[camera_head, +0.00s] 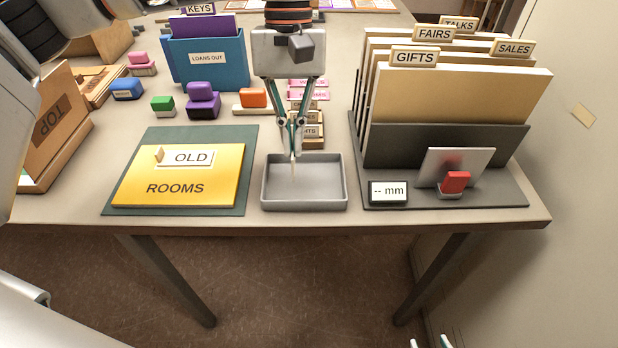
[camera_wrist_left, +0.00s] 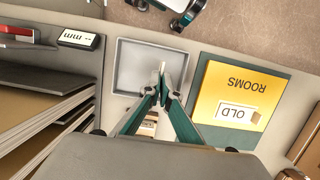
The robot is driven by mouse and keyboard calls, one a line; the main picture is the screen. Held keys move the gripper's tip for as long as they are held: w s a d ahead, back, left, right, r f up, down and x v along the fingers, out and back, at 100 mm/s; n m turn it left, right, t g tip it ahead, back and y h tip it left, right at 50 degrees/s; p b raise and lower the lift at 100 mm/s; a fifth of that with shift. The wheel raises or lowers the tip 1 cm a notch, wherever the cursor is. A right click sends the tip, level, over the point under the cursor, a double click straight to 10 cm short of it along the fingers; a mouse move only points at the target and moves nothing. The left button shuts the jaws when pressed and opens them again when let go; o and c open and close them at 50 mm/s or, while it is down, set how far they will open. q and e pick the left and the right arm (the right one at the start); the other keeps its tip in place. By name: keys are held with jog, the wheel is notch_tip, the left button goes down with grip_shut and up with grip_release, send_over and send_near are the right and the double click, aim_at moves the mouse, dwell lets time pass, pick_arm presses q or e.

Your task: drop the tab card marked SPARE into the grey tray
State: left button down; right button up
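The grey tray (camera_head: 336,206) lies at the table's front middle; it also shows in the left wrist view (camera_wrist_left: 124,68). My left gripper (camera_head: 293,152) points down over the tray, its fingers closed together on a thin pale card (camera_head: 294,170). The card is seen edge-on, so no marking can be read. In the left wrist view, the card (camera_wrist_left: 162,66) pokes out past the fingertips above the tray floor. I cannot tell whether it touches the floor. My right gripper (camera_head: 430,343) shows only its two separated fingertips at the bottom edge, empty, below the table front.
A yellow ROOMS folder (camera_head: 220,172) with an OLD tab lies on a green mat left of the tray. A card file (camera_head: 450,95) and an "-- mm" display (camera_head: 388,193) stand to the right. Stamps and a small stack of tab cards (camera_head: 312,117) are behind.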

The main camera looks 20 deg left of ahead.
pick_arm(q)
notch_tip(320, 180, down, 3)
jog(key=shift+w+r+b, duration=0.1)
jog(key=shift+b, duration=0.5)
jog(key=shift+f, duration=0.35)
jog(key=c, duration=2.2)
grip_release()
pick_arm(e)
jog(key=shift+w+d+f, duration=0.1)
jog(key=shift+w+f, duration=0.3)
